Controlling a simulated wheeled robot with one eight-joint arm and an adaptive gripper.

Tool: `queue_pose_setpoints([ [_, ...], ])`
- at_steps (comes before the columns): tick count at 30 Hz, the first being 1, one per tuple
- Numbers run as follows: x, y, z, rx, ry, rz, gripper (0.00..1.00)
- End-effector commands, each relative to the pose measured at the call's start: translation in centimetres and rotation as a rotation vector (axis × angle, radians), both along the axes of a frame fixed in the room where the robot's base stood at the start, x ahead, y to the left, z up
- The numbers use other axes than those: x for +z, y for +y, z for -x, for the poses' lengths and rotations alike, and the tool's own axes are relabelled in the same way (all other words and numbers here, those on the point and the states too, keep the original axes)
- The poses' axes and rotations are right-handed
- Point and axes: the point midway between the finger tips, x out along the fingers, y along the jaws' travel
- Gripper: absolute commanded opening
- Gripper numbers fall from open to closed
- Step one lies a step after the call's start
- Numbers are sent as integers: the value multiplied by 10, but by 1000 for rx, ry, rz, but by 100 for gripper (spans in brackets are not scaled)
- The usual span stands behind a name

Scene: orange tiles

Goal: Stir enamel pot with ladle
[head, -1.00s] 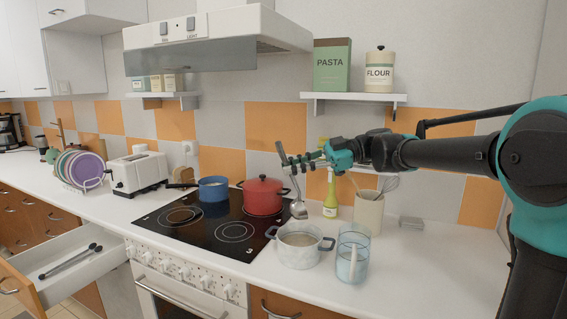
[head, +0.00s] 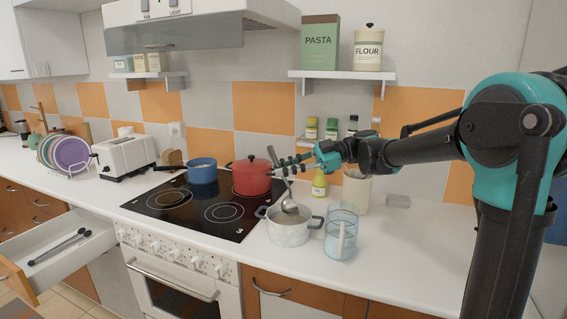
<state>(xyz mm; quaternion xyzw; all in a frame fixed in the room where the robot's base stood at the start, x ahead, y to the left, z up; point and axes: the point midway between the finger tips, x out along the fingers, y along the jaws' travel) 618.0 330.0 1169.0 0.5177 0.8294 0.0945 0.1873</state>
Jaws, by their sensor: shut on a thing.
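The enamel pot (head: 288,235) is pale speckled grey with two dark side handles. It stands on the white counter at the front right of the cooktop. My gripper (head: 287,167) is shut on the ladle's handle, above and behind the pot. The ladle (head: 290,205) hangs steeply, bowl down. Its metal bowl shows over the pot's opening, near the far rim; I cannot tell how deep it sits in the contents.
A clear glass jug (head: 341,238) stands close to the right of the pot. A red pot (head: 251,177) and blue saucepan (head: 202,171) are on the cooktop (head: 200,205). A yellow-green bottle (head: 319,184) and utensil crock (head: 357,193) stand behind. An open drawer (head: 75,250) juts out at left.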

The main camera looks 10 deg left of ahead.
Motion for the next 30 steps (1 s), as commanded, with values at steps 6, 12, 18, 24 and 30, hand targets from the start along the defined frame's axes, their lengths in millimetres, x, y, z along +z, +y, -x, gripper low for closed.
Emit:
queue_pose_setpoints([
  [6, -15, -1, -7, 0, 0, 0, 0],
  [12, -28, -2, -12, 0, 0, 0, 0],
  [18, -40, -2, -17, 0, 0, 0, 0],
  [24, -47, -3, -19, 0, 0, 0, 0],
  [30, -48, -3, -20, 0, 0, 0, 0],
])
